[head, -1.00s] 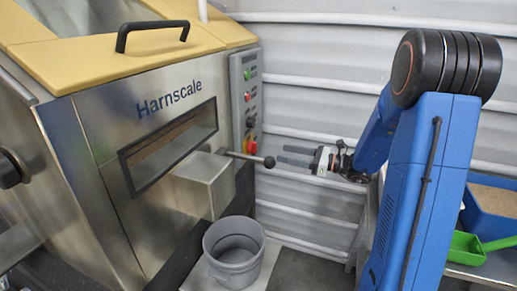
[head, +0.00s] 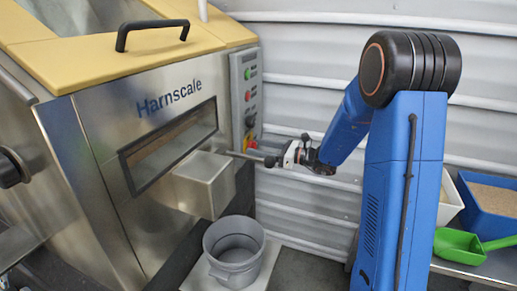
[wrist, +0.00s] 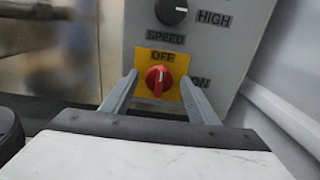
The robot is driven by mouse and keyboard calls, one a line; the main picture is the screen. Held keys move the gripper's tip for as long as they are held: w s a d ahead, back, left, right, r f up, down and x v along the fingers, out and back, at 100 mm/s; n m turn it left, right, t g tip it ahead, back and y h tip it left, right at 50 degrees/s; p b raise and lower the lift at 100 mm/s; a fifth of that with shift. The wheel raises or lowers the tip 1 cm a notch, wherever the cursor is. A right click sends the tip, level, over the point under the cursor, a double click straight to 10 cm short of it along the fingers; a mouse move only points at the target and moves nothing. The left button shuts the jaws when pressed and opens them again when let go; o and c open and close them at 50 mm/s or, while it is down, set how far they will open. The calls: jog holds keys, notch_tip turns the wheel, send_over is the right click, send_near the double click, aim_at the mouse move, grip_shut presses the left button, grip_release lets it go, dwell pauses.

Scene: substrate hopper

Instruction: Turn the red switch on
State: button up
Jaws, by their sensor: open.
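The red switch (wrist: 159,82) is a round knob on a yellow plate, low on the grey control panel. Its white mark points up to the word OFF; ON is printed to its right. It shows small at the panel's lower end in the head view (head: 250,142). My gripper (wrist: 159,76) is open, with one finger on each side of the knob in the wrist view. Nothing is between the fingers except the view of the knob; I cannot tell whether they touch it. In the head view, the fingers are hard to make out near the lever.
A black speed dial (wrist: 171,11) sits above the switch. A grey bucket (head: 234,252) stands below the Harnscale machine (head: 75,125). A corrugated wall (head: 300,95) is behind.

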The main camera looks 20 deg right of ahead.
jog(key=shift+a, duration=0.1)
jog(key=c, duration=1)
jog(key=shift+c, duration=0.2)
jog(key=shift+m, duration=0.4)
jog(key=shift+w+f+m, duration=0.1)
jog(key=shift+f+m, duration=0.05)
jog(key=shift+m, duration=8.35)
